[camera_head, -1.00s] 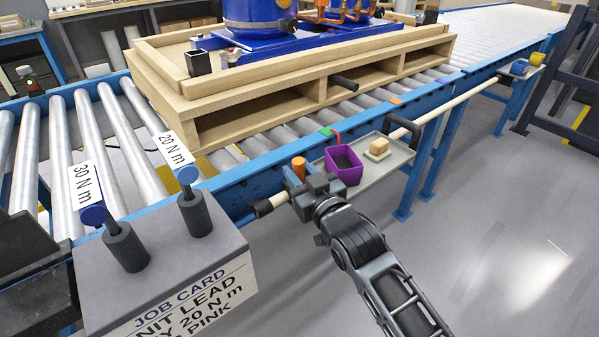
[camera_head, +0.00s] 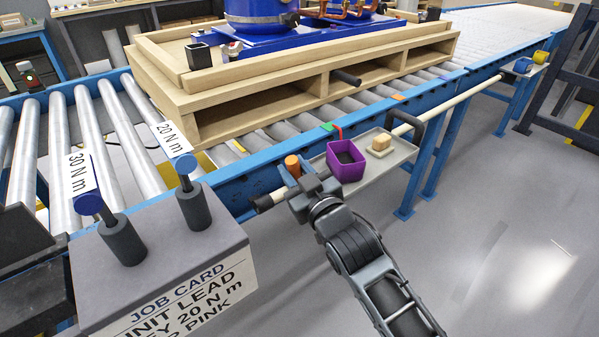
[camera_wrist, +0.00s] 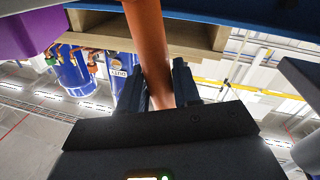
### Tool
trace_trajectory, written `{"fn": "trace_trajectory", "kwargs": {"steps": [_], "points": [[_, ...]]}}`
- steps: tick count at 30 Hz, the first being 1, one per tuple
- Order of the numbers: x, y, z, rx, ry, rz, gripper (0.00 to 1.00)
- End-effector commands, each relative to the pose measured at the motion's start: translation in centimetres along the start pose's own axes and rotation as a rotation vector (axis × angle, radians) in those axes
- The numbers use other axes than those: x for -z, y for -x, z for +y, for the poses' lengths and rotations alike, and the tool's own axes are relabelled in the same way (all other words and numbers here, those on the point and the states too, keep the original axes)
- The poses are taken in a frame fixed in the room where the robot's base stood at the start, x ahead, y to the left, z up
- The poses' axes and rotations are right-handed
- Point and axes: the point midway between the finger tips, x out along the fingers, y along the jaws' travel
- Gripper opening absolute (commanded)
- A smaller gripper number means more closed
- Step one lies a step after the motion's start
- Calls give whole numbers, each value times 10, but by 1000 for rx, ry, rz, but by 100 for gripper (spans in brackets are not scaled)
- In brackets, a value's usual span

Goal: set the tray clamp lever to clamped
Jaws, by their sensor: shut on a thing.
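An orange cylindrical lever handle (camera_head: 292,166) stands at the left end of the small grey tray (camera_head: 402,152), beside the blue conveyor rail. I take it to be the tray clamp lever; no clamp markings are readable. My gripper (camera_head: 297,186) is at this handle, coming from the front. In the wrist view the orange handle (camera_wrist: 150,45) runs between my two fingers (camera_wrist: 158,88), which are closed around it. Its lower end and pivot are hidden by my gripper.
A purple open bin (camera_head: 346,162) and a tan block (camera_head: 382,142) are on the tray, close right of my gripper. A cream rail with a black end (camera_head: 264,203) passes by my gripper. The job card stand (camera_head: 160,255) is at left.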

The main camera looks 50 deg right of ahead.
Motion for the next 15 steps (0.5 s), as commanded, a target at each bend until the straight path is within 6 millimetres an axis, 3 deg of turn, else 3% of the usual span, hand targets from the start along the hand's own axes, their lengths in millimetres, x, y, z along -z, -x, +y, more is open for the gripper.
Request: {"fn": "trace_trajectory", "kwargs": {"steps": [15], "points": [[-14,8,-41,-7,440,91,0]]}}
